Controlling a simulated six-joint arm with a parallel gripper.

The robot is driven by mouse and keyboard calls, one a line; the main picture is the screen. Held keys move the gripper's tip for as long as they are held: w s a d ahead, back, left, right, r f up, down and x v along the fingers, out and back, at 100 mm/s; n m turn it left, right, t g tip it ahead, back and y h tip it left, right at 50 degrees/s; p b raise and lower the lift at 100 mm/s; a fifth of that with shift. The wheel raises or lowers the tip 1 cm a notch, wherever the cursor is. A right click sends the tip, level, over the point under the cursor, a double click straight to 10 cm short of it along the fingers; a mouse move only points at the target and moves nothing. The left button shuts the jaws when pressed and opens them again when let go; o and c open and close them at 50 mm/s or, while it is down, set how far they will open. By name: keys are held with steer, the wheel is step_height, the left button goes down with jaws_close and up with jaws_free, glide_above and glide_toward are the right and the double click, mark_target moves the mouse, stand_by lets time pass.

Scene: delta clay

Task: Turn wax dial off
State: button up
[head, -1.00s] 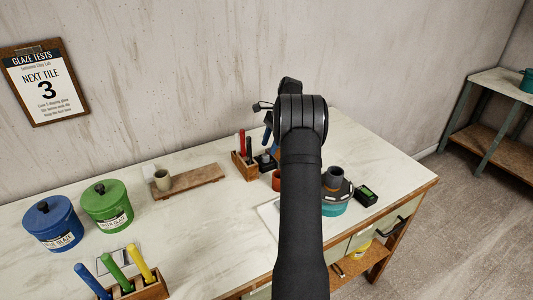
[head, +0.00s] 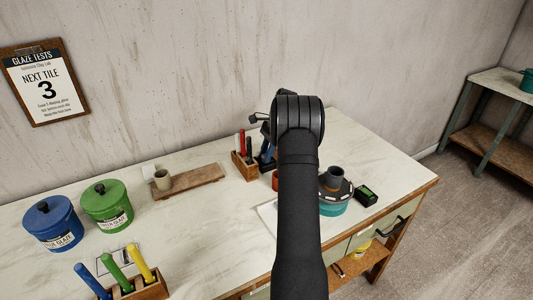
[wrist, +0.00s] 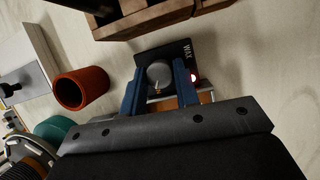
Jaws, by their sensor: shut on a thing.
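The wax dial (wrist: 159,73) is a round grey knob on a small black box (wrist: 178,50) marked WAX.
A wooden tool holder (head: 244,168) stands close by the box. A red-brown cup (wrist: 82,89) sits left of my gripper in the wrist view. A teal-based device (head: 334,190) is right of my arm. A wooden board (head: 190,182) lies farther left.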

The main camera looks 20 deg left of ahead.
steer(key=shift+n, duration=0.4)
steer(key=n+h, duration=0.1)
steer(key=n, duration=0.2)
steer(key=shift+a+n+g+h, duration=0.1)
steer(key=shift+n+g+h, duration=0.2)
steer(key=shift+g, duration=0.1)
steer(key=n+h, duration=0.1)
steer(key=n, duration=0.3)
steer(key=shift+a+n+h, duration=0.15)
steer(key=shift+n+h, duration=0.15)
steer(key=shift+h, duration=0.1)
steer(key=n+h, duration=0.1)
steer(key=n, duration=0.3)
steer(key=shift+n+h, duration=0.3)
steer(key=shift+h, duration=0.1)
steer(key=shift+s+a+n+t+h, duration=0.1)
steer(key=shift+n+t+h, duration=0.25)
steer(key=shift+n, duration=0.75)
steer(key=shift+a+n+t+h, duration=0.1)
steer(key=shift+n+t+h, duration=0.25)
steer(key=shift+n, duration=0.75)
steer(key=o, duration=1)
steer(key=shift+c, duration=0.2)
steer(key=shift+d, duration=0.1)
